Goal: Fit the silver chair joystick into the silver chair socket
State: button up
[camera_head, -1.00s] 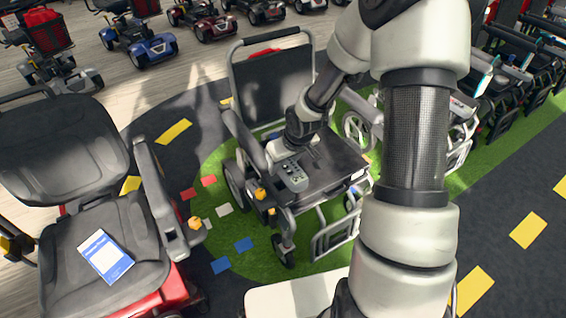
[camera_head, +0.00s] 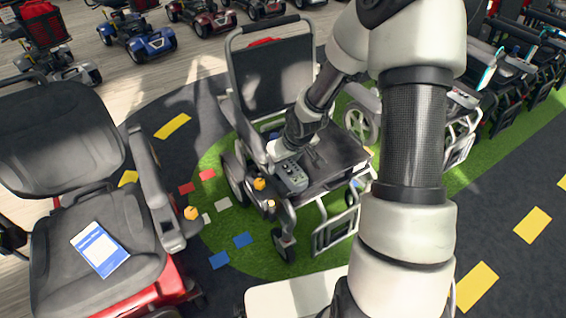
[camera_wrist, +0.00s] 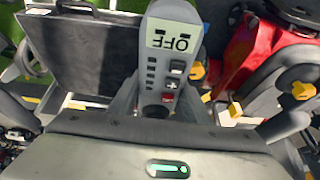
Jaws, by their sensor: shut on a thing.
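The silver chair joystick (camera_head: 290,177) is a grey control box with buttons, and its display (camera_wrist: 172,42) reads upside down in the wrist view. My gripper (camera_head: 280,157) is shut on the joystick and holds it over the left front of the silver chair's seat (camera_head: 330,158). In the wrist view, my gripper (camera_wrist: 158,105) hides the joystick's lower end. The silver chair's armrest (camera_head: 248,132) is left of my gripper. Orange knobs (camera_head: 260,184) show below and left of the joystick, apart from it in the picture. I cannot make out the socket itself.
A red-based chair (camera_head: 60,215) stands at left with a blue-and-white booklet (camera_head: 100,248) on its seat and an orange knob at its armrest. Scooters (camera_head: 140,40) line the back. More wheelchairs (camera_head: 515,60) stand at right. Green floor (camera_head: 215,165) surrounds the silver chair.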

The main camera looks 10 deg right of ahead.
jog(key=shift+r, duration=0.15)
jog(key=shift+m+h, duration=0.4)
jog(key=shift+m, duration=0.2)
jog(key=v, duration=0.2)
jog(key=w+v, duration=0.1)
jog(key=v, duration=0.3)
jog(key=shift+w+d+r, duration=0.1)
jog(key=shift+d+r, duration=0.15)
jog(key=shift+r, duration=0.35)
notch_tip(320, 180, up, 7)
jog(key=s+m, duration=0.2)
jog(key=s, duration=0.1)
jog(key=w+f+n, duration=0.1)
jog(key=f, duration=0.3)
jog(key=w+f+n, duration=0.1)
jog(key=f, duration=0.4)
jog(key=w+f+n, duration=0.1)
jog(key=w+f, duration=0.1)
jog(key=f, duration=0.3)
jog(key=shift+a+f+y+b, duration=0.1)
jog(key=shift+a+y+b, duration=0.2)
jog(key=shift+a+y, duration=0.1)
jog(key=shift+f, duration=0.25)
jog(key=shift+f+b, duration=2)
jog(key=shift+f, duration=0.3)
jog(key=shift+f, duration=0.25)
